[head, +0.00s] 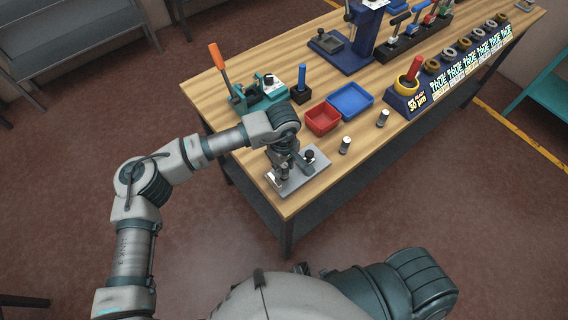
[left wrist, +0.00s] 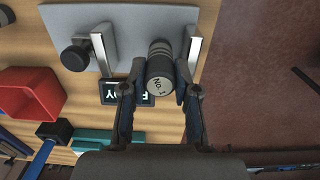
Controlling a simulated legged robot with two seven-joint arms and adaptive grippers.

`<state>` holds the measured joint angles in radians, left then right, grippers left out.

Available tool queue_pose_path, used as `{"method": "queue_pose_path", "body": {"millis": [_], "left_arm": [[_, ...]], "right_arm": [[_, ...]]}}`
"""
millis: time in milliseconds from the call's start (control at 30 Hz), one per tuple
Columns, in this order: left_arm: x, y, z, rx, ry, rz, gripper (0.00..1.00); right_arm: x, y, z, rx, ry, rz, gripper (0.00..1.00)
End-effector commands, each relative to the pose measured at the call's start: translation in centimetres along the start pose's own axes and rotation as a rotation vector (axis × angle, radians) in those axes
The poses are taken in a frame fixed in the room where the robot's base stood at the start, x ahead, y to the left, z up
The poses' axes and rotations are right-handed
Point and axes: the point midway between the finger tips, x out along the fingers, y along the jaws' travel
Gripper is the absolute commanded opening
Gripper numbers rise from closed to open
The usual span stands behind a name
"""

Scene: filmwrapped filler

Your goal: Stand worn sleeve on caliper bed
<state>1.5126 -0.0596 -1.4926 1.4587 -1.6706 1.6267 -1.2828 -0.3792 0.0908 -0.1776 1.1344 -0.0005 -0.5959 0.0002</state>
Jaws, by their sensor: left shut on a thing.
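My left gripper (head: 284,168) is shut on a dark and silver cylinder marked "No. 1" (left wrist: 158,82), which I take to be the worn sleeve. In the left wrist view the two fingers (left wrist: 160,76) press on its sides. The cylinder shows end-on, over the grey plate of the caliper bed (left wrist: 130,16), between its two metal posts (left wrist: 103,52) and nearer the right one. I cannot tell whether it touches the plate. The bed (head: 318,162) lies at the near left table corner, partly hidden by my gripper. My right gripper is out of view.
Two small cylinders (head: 345,145) (head: 382,118) stand right of the bed. A red tray (head: 322,130) and a blue tray (head: 367,102) lie behind. A green press with an orange handle (head: 217,56) stands at the far left edge. The wooden table's near edge is close to the bed.

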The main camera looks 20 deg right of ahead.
Motion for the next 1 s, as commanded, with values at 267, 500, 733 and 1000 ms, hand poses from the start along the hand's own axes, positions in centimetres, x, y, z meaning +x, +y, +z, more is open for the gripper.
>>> {"method": "queue_pose_path", "body": {"millis": [267, 500, 733, 1000], "left_arm": [[0.2, 0.0, 0.0, 0.000, 0.000, 0.000, 0.00], [0.7, 0.0, 0.0, 0.000, 0.000, 0.000, 0.00], [1.2, 0.0, 0.0, 0.000, 0.000, 0.000, 0.00], [1.0, 0.0, 0.0, 0.000, 0.000, 0.000, 0.59]], "right_arm": [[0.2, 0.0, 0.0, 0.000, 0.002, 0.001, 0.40], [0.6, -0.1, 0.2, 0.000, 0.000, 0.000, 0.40], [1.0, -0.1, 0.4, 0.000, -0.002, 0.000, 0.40], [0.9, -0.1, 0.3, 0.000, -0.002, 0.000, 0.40]]}}
